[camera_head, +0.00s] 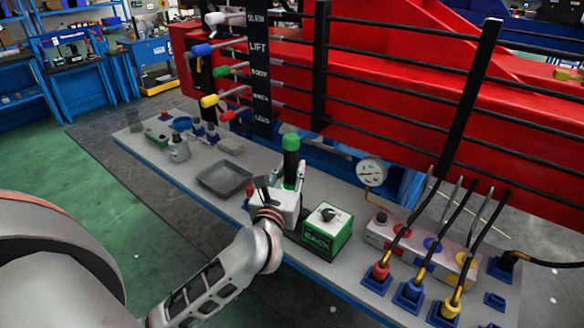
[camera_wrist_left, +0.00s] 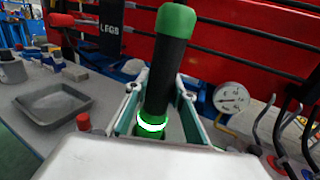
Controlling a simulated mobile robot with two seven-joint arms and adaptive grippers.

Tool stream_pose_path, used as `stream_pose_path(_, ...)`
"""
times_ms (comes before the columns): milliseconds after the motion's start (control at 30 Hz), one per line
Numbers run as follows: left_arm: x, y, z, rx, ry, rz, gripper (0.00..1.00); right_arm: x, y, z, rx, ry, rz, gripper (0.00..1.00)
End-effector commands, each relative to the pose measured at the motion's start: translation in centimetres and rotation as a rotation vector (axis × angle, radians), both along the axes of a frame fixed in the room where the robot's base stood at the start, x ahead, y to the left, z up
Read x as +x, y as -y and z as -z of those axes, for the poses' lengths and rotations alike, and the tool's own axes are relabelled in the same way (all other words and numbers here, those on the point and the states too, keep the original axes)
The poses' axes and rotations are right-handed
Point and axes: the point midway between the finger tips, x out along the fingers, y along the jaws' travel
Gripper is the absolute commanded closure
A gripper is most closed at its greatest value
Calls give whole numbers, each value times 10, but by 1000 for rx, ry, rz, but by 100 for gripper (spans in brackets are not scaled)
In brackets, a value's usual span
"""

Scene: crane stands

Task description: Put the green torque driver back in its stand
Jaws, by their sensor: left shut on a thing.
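The green torque driver (camera_head: 290,163) has a green cap and a black grip. It stands nearly upright over the grey bench, in my left gripper (camera_head: 288,197). In the left wrist view the driver (camera_wrist_left: 168,70) rises between the two fingers of my left gripper (camera_wrist_left: 155,110), with a glowing white ring near its base. My left gripper is shut on it. The driver's lower end is hidden by the gripper, so I cannot tell whether it touches anything. I cannot make out the driver's stand for certain. My right gripper is not in view.
A green box with a black knob (camera_head: 325,232) is just right of my gripper. A grey tray (camera_head: 224,179) is to the left. A pressure gauge (camera_head: 372,172) and a hose block (camera_head: 420,245) stand to the right. Black rails and red machinery (camera_head: 400,100) rise behind the bench.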

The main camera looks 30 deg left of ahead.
Motion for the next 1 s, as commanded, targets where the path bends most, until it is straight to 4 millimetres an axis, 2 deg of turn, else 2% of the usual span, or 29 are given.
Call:
stream_pose_path(267,0,0,6,3,6,1,100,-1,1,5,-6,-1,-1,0)
stream_pose_path(300,0,0,4,4,7,1,66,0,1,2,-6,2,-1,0)
stream_pose_path(333,0,0,4,4,7,1,58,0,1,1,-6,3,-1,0)
stream_pose_path(367,0,0,4,4,7,1,57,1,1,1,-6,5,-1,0)
stream_pose_path(833,-1,0,9,-1,-3,0,57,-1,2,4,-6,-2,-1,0)
stream_pose_path(1000,-10,3,9,-1,-2,0,57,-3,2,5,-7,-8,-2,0)
